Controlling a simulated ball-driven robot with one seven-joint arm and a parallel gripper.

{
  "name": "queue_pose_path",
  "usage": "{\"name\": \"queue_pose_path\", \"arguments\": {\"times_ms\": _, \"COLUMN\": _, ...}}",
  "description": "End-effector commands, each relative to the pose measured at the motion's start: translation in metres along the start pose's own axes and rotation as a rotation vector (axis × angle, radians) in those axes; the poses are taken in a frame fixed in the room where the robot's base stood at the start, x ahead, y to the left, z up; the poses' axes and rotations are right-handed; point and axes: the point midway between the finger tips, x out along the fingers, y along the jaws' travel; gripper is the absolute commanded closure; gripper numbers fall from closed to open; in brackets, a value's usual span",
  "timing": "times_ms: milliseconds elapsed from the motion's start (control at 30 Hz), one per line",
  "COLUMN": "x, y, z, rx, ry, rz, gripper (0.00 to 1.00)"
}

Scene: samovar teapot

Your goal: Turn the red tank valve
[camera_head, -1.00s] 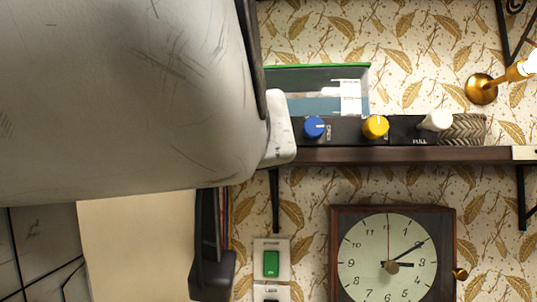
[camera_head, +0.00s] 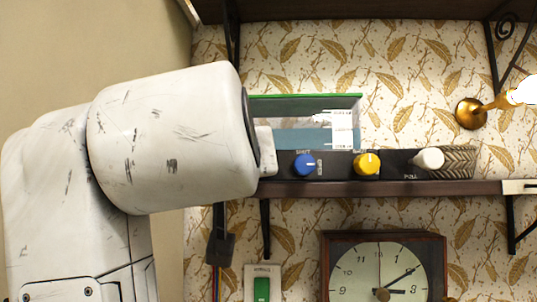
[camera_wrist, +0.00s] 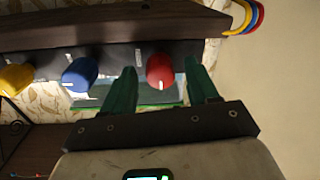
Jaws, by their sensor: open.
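The red valve (camera_wrist: 160,71) is a round knob with a white pointer mark, on the dark panel of the tank in the wrist view. My gripper (camera_wrist: 159,80) is open, with one green finger on each side of the red knob. I see gaps beside the knob, and I cannot tell how deep the fingers reach around it. In the head view my arm hides the red knob and the fingers. The clear tank (camera_head: 295,135) with a green top edge stands on the shelf there.
A blue knob (camera_head: 304,165), a yellow knob (camera_head: 367,164) and a white pull knob (camera_head: 429,159) sit on the same panel. The blue knob (camera_wrist: 80,73) is close beside one finger. A shelf (camera_head: 400,189) runs below, with a clock (camera_head: 383,270) under it. A brass lamp (camera_head: 470,113) is at right.

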Motion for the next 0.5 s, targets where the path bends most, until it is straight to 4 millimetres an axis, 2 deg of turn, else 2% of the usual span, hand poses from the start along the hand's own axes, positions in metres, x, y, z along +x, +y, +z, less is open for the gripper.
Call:
{"name": "queue_pose_path", "arguments": {"times_ms": 333, "x": 0.0044, "y": 0.0000, "z": 0.0006, "rx": 0.001, "ry": 0.000, "rz": 0.000, "gripper": 0.41}}
{"name": "queue_pose_path", "arguments": {"times_ms": 500, "x": 0.0043, "y": 0.0000, "z": 0.0005, "rx": 0.000, "ry": 0.000, "rz": 0.000, "gripper": 0.56}}
